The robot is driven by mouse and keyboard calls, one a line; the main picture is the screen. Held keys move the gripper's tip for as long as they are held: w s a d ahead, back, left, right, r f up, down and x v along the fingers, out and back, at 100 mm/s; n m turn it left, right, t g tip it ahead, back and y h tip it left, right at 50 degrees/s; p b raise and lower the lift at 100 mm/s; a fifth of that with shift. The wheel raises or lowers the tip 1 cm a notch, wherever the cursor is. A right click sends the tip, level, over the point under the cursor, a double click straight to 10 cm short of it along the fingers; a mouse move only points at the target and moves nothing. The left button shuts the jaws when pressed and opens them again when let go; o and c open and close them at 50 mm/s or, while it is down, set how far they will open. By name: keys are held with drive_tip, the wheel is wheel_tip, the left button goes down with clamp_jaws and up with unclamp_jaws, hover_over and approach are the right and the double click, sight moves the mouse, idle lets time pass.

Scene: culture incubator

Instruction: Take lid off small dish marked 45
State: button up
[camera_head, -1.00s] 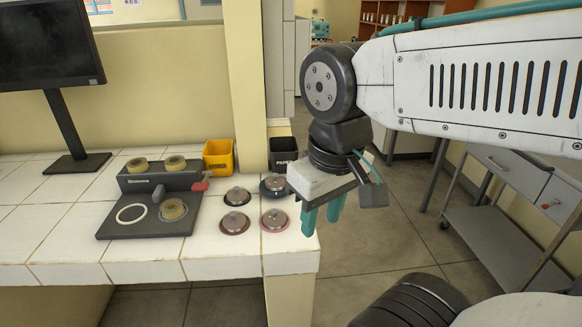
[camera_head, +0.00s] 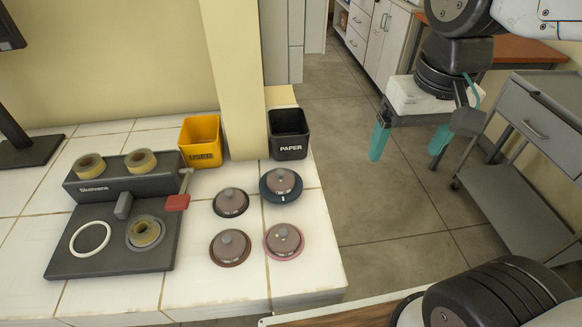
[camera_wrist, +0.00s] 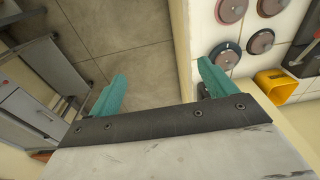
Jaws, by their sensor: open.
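Four small round dishes with knobbed, brownish lids stand on the white tiled bench: back left (camera_head: 231,202), back right (camera_head: 281,185) with a dark blue rim, front left (camera_head: 230,248) and front right (camera_head: 284,242) with a pink rim. All lids are on. Their markings are too small to read, so I cannot tell which is 45. My gripper (camera_head: 407,145) is open and empty, its teal fingers over the floor to the right of the bench, apart from the dishes. In the wrist view the fingers (camera_wrist: 162,75) are spread; the dishes show at upper right.
A dark device (camera_head: 110,245) with several tape rolls and a red-ended lever stands left of the dishes. A yellow bin (camera_head: 200,143) and a black PAPER bin (camera_head: 289,135) stand behind them, beside a pillar. A grey cart (camera_head: 530,130) stands at right. Floor between is clear.

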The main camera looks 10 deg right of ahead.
drive_tip(key=w+a+f, duration=0.4)
drive_tip(key=w+a, duration=0.5)
drive_tip(key=m+g, duration=0.1)
approach(280, 172)
wheel_tip(280, 172, down, 9)
drive_tip(key=shift+f, duration=0.1)
drive_tip(key=c, duration=1)
